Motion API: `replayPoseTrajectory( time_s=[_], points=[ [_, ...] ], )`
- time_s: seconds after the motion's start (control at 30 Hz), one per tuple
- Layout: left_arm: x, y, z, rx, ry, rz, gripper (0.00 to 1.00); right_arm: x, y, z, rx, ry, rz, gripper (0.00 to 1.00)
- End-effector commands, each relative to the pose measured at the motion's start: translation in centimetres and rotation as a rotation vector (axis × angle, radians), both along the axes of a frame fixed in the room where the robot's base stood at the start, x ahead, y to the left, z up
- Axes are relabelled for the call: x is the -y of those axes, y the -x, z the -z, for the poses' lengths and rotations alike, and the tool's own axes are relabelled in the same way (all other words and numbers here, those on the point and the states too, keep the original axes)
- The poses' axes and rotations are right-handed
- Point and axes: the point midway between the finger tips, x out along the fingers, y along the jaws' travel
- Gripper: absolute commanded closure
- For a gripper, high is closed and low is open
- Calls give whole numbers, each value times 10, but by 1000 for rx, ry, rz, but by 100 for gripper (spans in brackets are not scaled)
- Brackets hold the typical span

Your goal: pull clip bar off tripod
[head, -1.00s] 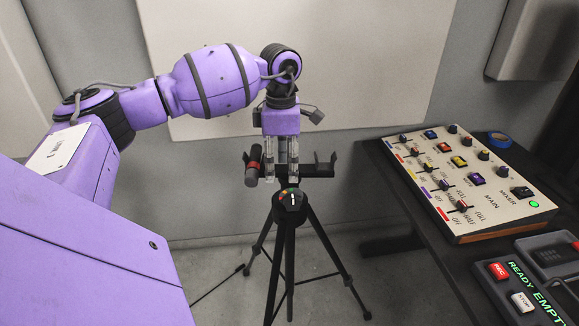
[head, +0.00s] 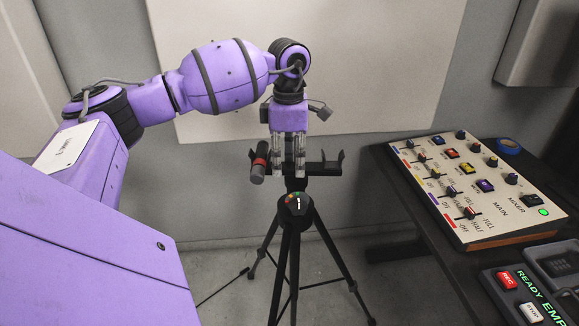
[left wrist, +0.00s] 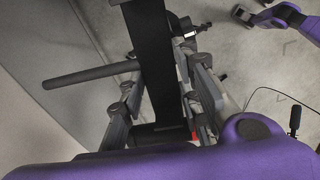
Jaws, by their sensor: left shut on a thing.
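The black clip bar (head: 326,169) lies level above the tripod (head: 294,212), with a clip at its right end. A dark microphone-like cylinder with a red band (head: 259,165) hangs at its left end. My left gripper (head: 289,170) points down and is shut on the bar near its middle. A dark post shows between the bar and the tripod head; I cannot tell whether they still touch. In the left wrist view the bar (left wrist: 152,60) runs between the two fingers.
A mixer panel (head: 480,190) with knobs and sliders stands on a dark table at the right, beside a blue tape roll (head: 508,146) and a recorder box (head: 530,295). A pale wall panel (head: 390,70) is behind.

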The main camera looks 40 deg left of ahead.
Motion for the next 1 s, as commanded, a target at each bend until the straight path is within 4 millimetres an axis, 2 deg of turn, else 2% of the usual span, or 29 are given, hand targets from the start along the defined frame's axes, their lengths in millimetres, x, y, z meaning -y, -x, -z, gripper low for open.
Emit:
replayPoseTrajectory(
  time_s=[0.17, 0.27, 0.47, 0.6, 0.7, 0.83, 1.0],
  points=[
    [3, 5, -21, 1, -1, 1, 100, 0, 1, 2, -2, 0, 0, 60],
    [10, 15, -34, 1, -1, 2, 100, 0, 1, 3, -4, 1, -1, 60],
    [29, 43, -75, 3, -4, 3, 100, 0, 3, 6, -7, 1, -1, 60],
    [50, 73, -88, -2, -6, 2, 100, 0, 4, 11, -12, 2, -2, 60],
    [62, 90, -97, -1, -4, 1, 100, 0, 4, 13, -12, 2, -3, 60],
    [72, 104, -106, -2, -4, 0, 100, 0, 2, 13, -9, 2, -3, 60],
    [80, 113, -114, 1, 1, -1, 100, -1, -2, 11, -3, 2, -5, 60]
  ],
)
